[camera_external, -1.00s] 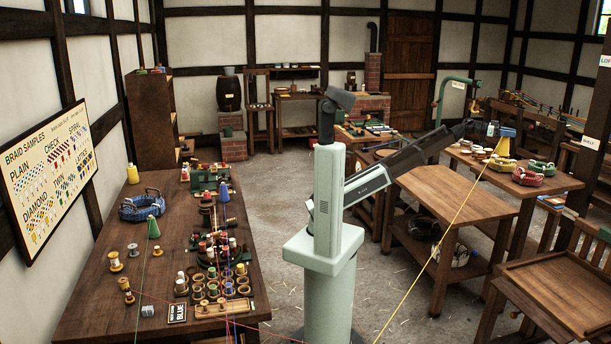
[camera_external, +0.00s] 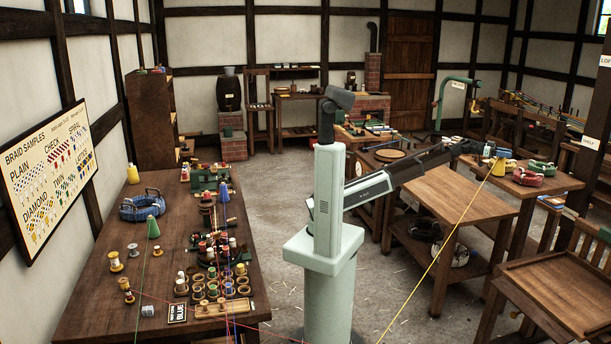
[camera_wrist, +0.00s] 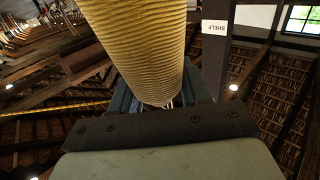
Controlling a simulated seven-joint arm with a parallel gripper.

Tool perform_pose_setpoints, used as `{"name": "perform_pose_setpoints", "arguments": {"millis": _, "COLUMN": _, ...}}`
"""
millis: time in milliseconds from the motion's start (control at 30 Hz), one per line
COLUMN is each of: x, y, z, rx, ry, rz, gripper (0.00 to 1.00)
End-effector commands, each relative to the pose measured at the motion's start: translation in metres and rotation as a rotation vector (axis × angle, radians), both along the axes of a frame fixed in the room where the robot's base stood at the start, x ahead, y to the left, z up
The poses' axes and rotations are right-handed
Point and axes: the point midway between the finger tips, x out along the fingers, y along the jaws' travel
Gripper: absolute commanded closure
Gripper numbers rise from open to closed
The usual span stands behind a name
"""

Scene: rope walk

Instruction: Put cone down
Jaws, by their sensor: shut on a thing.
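A yellow cone of wound cord (camera_external: 501,159) is at the right in the external view, at my gripper (camera_external: 489,149) over the far right bench. A yellow strand runs from it down toward the bottom of the picture. In the wrist view the ribbed yellow cone (camera_wrist: 146,48) fills the upper middle, with its lower end at the jaws. My gripper is shut on it. The fingertips are mostly hidden, and I cannot tell whether the cone touches the bench.
Red (camera_external: 528,177) and green (camera_external: 543,167) clamp-like tools sit on the bench beside the cone. A nearer bench top (camera_external: 455,193) is clear. The left table (camera_external: 110,315) holds a green cone (camera_external: 153,228), a blue cone (camera_external: 224,192) and many spools.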

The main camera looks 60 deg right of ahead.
Motion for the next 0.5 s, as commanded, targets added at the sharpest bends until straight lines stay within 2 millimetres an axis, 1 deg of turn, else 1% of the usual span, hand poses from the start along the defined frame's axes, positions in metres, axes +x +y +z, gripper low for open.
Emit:
{"name": "perform_pose_setpoints", "arguments": {"millis": 333, "x": 0.0000, "y": -0.0001, "z": -0.0024, "rx": 0.000, "ry": 0.000, "rz": 0.000, "gripper": 1.00}}
{"name": "perform_pose_setpoints", "arguments": {"millis": 367, "x": -0.0001, "y": -0.0001, "z": -0.0030, "rx": 0.000, "ry": 0.000, "rz": 0.000, "gripper": 0.53}}
{"name": "perform_pose_setpoints", "arguments": {"millis": 500, "x": -0.0001, "y": -0.0001, "z": -0.0025, "rx": 0.000, "ry": 0.000, "rz": 0.000, "gripper": 0.40}}
